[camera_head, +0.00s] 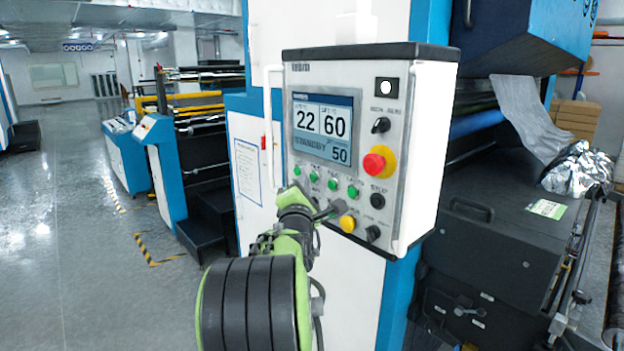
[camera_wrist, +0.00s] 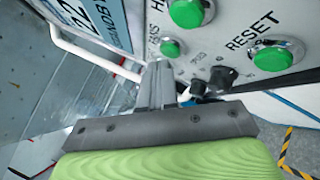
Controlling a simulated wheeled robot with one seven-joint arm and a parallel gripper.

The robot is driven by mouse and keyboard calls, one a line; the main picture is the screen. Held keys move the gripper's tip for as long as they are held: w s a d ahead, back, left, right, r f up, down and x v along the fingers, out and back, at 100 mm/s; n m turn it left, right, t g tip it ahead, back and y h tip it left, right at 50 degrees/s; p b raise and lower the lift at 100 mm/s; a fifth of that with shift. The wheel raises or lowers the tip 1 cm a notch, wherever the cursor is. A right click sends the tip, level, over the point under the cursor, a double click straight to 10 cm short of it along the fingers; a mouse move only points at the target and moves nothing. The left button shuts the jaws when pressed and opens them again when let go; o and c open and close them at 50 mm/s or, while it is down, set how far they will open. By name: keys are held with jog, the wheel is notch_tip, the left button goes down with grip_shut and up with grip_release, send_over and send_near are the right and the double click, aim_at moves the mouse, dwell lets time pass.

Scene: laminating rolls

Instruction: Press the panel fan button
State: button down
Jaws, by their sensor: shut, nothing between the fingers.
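The control panel (camera_head: 400,150) is a white box with a screen, a row of green buttons (camera_head: 333,184), a yellow button (camera_head: 347,222), a red stop button and black knobs. My gripper (camera_head: 338,207) is shut and empty, at the lower part of the panel front, just left of and above the yellow button. In the wrist view my gripper (camera_wrist: 160,70) points toward the panel, below a small green button (camera_wrist: 170,47). A green button marked RESET (camera_wrist: 272,55) is to the right. Whether the fingertips touch the panel is unclear.
A white handle bar (camera_head: 270,120) runs along the panel's left side. A red stop button (camera_head: 377,162) stands out on the right. Black knobs (camera_wrist: 222,77) sit right of the fingers. A dark machine (camera_head: 500,240) is to the right; open floor (camera_head: 60,220) is at left.

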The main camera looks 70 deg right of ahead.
jog(key=shift+s+d, duration=0.2)
jog(key=shift+d, duration=0.2)
dwell(0.3)
jog(key=shift+a, duration=0.1)
jog(key=shift+w+a+b, duration=0.35)
jog(key=shift+a+b, duration=0.25)
jog(key=shift+a, duration=0.05)
jog(key=a+b, duration=0.1)
jog(key=w+a, duration=0.1)
jog(key=a, duration=0.1)
jog(key=w+a+b, duration=0.1)
jog(key=shift+w+a+b, duration=0.15)
jog(key=shift+a+b, duration=0.1)
jog(key=shift+b, duration=0.1)
dwell(0.8)
